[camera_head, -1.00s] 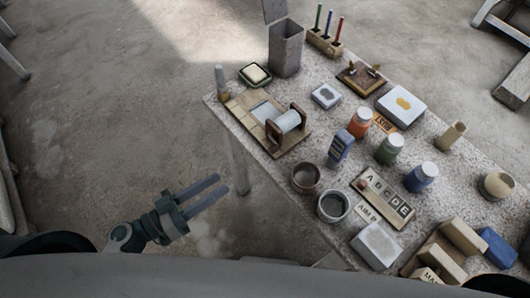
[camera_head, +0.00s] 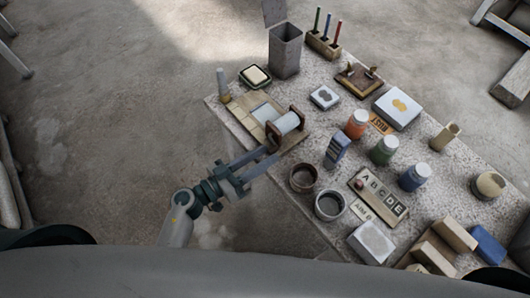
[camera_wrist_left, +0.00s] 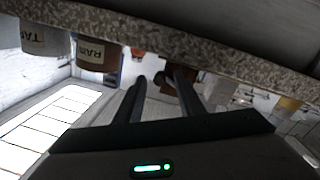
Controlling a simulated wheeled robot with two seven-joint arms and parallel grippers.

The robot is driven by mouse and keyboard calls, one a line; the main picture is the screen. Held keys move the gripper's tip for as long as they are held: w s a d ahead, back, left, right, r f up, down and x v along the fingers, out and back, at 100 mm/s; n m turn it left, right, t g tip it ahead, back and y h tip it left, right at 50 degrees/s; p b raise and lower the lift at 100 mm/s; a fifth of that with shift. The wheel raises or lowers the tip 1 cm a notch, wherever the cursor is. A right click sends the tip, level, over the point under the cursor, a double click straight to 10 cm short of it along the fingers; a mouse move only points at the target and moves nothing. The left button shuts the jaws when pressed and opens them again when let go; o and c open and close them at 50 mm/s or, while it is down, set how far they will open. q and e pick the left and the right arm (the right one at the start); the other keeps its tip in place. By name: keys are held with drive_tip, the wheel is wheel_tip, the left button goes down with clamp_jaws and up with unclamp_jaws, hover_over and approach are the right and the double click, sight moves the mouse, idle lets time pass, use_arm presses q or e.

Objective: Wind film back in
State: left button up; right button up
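A wooden board (camera_head: 293,143) lies at the table's left corner. It carries a pale roll (camera_head: 286,122) between brown end pieces and a flat pale sheet (camera_head: 264,110), which looks like the film. My left gripper (camera_head: 274,153) reaches up from below, its two fingers apart and nothing visible between them. Its tips are at the board's near edge, close to the roll's near end piece; I cannot tell whether they touch. In the left wrist view the fingers (camera_wrist_left: 161,78) are also apart, with a dark brown piece just beyond them. My right gripper is not in view.
A brown cup (camera_head: 303,165) and a grey cup (camera_head: 330,192) stand right of the gripper. A blue block (camera_head: 337,150) stands right of the board. Jars, a letter tray (camera_head: 368,185) and blocks crowd the right side. Floor left of the table is clear.

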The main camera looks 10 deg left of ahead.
use_arm(q)
drive_tip(key=shift+w+d, duration=0.3)
drive_tip(key=shift+d, duration=0.05)
clamp_jaws()
